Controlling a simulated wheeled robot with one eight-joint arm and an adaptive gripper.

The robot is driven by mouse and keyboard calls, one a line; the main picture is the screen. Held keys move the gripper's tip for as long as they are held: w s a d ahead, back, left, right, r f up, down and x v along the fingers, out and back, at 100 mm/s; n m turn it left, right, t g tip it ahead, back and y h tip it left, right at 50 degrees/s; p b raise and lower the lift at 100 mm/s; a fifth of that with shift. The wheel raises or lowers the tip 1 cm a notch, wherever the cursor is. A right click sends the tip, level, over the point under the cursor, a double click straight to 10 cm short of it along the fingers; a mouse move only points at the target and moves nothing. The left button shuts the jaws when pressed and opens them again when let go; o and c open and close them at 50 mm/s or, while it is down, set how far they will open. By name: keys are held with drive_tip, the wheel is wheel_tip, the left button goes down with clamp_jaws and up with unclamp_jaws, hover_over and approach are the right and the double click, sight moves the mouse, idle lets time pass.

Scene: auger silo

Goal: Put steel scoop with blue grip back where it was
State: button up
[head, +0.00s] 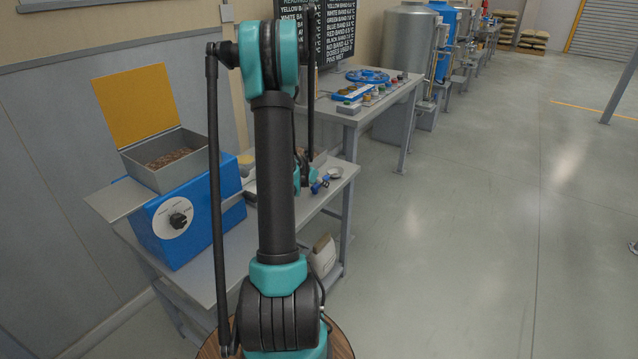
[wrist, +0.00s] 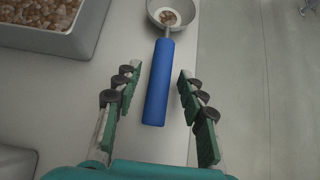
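The steel scoop with the blue grip (wrist: 158,85) shows in the wrist view, its grip pointing toward me and its round steel bowl (wrist: 187,20) at the top edge. Some brown and pale pieces lie in the bowl. It appears to lie on the grey bench top. My gripper (wrist: 156,76) is open, with one finger on each side of the blue grip and a visible gap on both sides. In the head view the scoop's blue grip (head: 319,187) shows just right of my arm, which hides most of my gripper (head: 303,173).
A grey tray (wrist: 85,47) of brown pieces stands left of the scoop. In the head view, a blue machine (head: 185,222) with a grain-filled hopper and yellow lid (head: 137,104) stands on the bench's left. A second bench (head: 395,95) stands behind. The floor at right is clear.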

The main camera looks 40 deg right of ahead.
drive_tip(key=shift+r, duration=0.2)
drive_tip(key=v, duration=1.2)
drive_tip(key=shift+f, duration=0.1)
idle(0.3)
